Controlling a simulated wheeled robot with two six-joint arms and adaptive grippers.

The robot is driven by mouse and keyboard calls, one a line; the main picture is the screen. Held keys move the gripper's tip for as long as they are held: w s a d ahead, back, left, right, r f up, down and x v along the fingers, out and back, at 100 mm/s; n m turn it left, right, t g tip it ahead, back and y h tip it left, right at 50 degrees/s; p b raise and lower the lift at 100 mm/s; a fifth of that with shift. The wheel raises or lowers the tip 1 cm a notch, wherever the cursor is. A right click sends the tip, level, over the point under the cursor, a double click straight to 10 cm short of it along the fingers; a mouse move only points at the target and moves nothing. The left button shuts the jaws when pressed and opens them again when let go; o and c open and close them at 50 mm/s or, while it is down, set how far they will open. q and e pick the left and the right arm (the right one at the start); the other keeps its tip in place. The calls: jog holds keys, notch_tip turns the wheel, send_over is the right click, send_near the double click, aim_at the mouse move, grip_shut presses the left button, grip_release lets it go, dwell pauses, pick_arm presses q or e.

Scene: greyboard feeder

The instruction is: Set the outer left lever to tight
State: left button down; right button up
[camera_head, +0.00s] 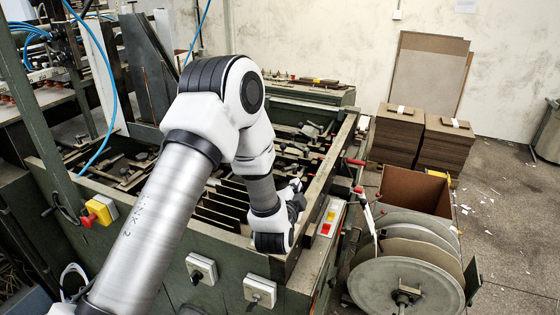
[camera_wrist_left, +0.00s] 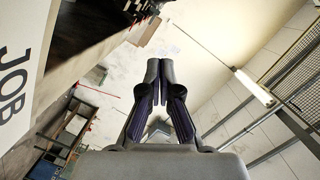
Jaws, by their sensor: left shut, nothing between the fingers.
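My left gripper (camera_head: 296,193) is small and partly hidden by my own wrist in the head view, over the right part of the green machine's feeder. In the left wrist view my left gripper (camera_wrist_left: 159,70) shows its two dark fingers together, shut and empty. Several dark levers and clamps (camera_head: 312,130) sit on the machine bed, and I cannot tell which is the outer left lever or how it is set. Part of the bed is hidden behind my left arm. My right gripper is in neither view.
The green machine frame (camera_head: 340,140) has a raised rim. Red-tipped handles (camera_head: 356,162) stick out on its right side. A control strip with coloured buttons (camera_head: 328,222) lies beside my wrist. Greyboard stacks (camera_head: 398,130) and a large reel (camera_head: 385,285) stand on the right.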

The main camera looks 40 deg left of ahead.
aim_at(290, 170)
pick_arm(q)
jog(key=w+a+p, duration=0.1)
jog(key=w+a, duration=0.1)
jog(key=w+a+f+p, duration=0.1)
jog(key=w+a+p, duration=0.1)
jog(key=w, duration=0.1)
jog(key=w+a+f+p, duration=0.1)
jog(key=w+a+p, duration=0.1)
jog(key=w, duration=0.1)
jog(key=shift+w+a, duration=0.1)
jog(key=shift+w, duration=0.1)
jog(key=shift+s+a+f, duration=0.15)
jog(key=shift+a+f, duration=0.05)
jog(key=shift+a, duration=0.1)
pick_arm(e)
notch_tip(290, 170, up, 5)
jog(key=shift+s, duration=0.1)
pick_arm(q)
jog(key=shift+d, duration=0.1)
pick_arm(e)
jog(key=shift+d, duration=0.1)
pick_arm(q)
jog(key=shift+a+m+t+h, duration=0.4)
jog(key=shift+m+h, duration=0.3)
jog(key=shift+h, duration=0.3)
